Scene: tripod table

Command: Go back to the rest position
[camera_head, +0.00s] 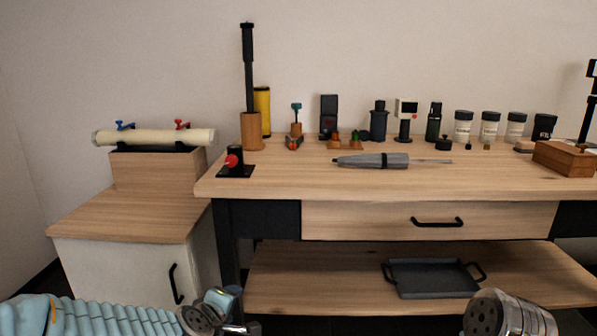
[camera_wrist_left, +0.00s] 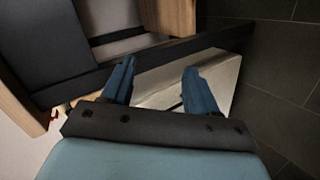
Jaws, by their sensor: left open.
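My left gripper (camera_wrist_left: 160,82) shows in the wrist view with its two blue fingers apart and nothing between them. In the head view my left arm comes in at the bottom left, below the front of the workbench (camera_head: 290,182), and its gripper is hard to make out there. Part of my right arm shows at the bottom right of the head view; its gripper is out of frame. A grey tapered tool (camera_head: 372,160) lies on the workbench top. A black pole stands upright in a wooden holder (camera_head: 252,132) at the back left.
A low cabinet (camera_head: 125,215) stands left of the workbench, with a pale tube (camera_head: 155,137) on a box on top. Several bottles and jars (camera_head: 463,126) line the back. A dark tray (camera_head: 432,278) sits on the lower shelf. The front middle of the bench top is clear.

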